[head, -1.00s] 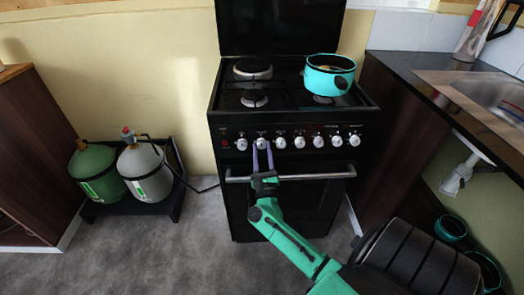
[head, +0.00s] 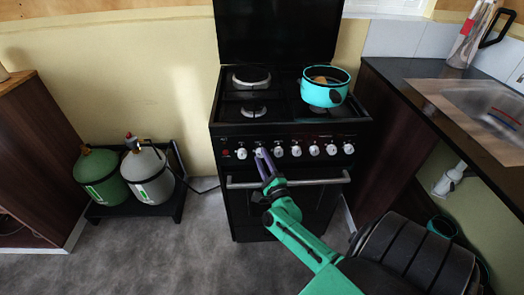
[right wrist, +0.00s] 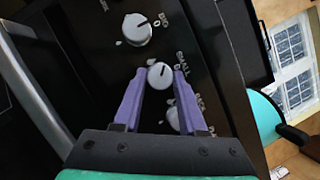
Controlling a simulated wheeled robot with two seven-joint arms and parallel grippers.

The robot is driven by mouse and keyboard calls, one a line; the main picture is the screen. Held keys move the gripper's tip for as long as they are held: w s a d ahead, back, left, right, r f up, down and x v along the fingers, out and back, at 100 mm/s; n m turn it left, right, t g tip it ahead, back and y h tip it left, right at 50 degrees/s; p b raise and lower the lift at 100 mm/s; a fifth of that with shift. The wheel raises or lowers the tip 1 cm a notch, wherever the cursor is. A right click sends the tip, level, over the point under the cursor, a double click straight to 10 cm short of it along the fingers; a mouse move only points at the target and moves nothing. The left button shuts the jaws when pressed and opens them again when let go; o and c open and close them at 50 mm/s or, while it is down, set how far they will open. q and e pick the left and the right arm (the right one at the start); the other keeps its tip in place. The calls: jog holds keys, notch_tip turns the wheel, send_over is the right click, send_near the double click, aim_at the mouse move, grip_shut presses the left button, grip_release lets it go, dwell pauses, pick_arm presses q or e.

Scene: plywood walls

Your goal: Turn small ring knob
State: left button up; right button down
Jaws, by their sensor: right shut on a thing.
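The small ring knob (right wrist: 160,75) is a white round knob with a dark pointer line, marked "SMALL" on the black stove panel in the right wrist view. In the head view it is the second white knob from the left (head: 260,151), partly hidden by my fingers. My right gripper (head: 262,155) has its purple fingers on either side of this knob, shut on it. The right wrist view shows the fingertips (right wrist: 159,77) at the knob's two sides. My left gripper is not in view.
Neighbouring white knobs, one marked "BIG" (right wrist: 137,29), sit close on both sides. A silver oven handle (head: 315,182) runs below the panel. Gas cylinders (head: 148,176) stand left of the stove.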

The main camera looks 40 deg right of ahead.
jog(key=n+p, duration=0.2)
jog(key=n+g+y+p, duration=0.1)
jog(key=n+p, duration=0.1)
jog(key=n+y+p, duration=0.1)
jog(key=n+p, duration=0.1)
jog(key=shift+s+r+n+g, duration=0.1)
jog(key=shift+r+n+g, duration=0.2)
jog(key=shift+r, duration=0.1)
jog(key=shift+f+n+g+p, duration=0.15)
jog(key=shift+n+g+p, duration=0.25)
jog(key=shift+n+p, duration=0.75)
jog(key=shift+c, duration=2.3)
grip_release()
jog(key=v, duration=1.4)
jog(key=shift+s, duration=0.3)
grip_shut()
